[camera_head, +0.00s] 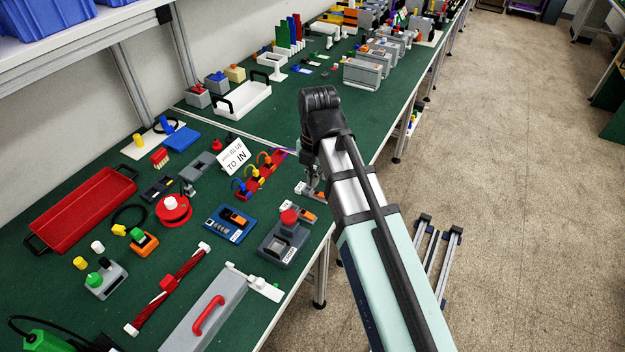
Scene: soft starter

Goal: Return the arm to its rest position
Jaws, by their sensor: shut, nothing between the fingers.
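My arm, pale green and silver with a black wrist, reaches from the lower right up over the front edge of the green bench (75,190). My gripper (312,192) hangs down below the wrist, near the bench's front edge. It is small in the picture and partly hidden behind my arm. Its fingers are shut and I see nothing held in them. A grey device with a red button (289,217) and a small orange and grey part (299,208) lie just in front of it. A red strip with coloured loops (260,178) is to its left.
A red tray (82,209), a blue device (230,223), a sign (234,156) and a grey box with a red handle (207,315) crowd the bench. A white tray (242,99) stands farther back. Rails (438,250) stand on the floor at right. The aisle beyond is clear.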

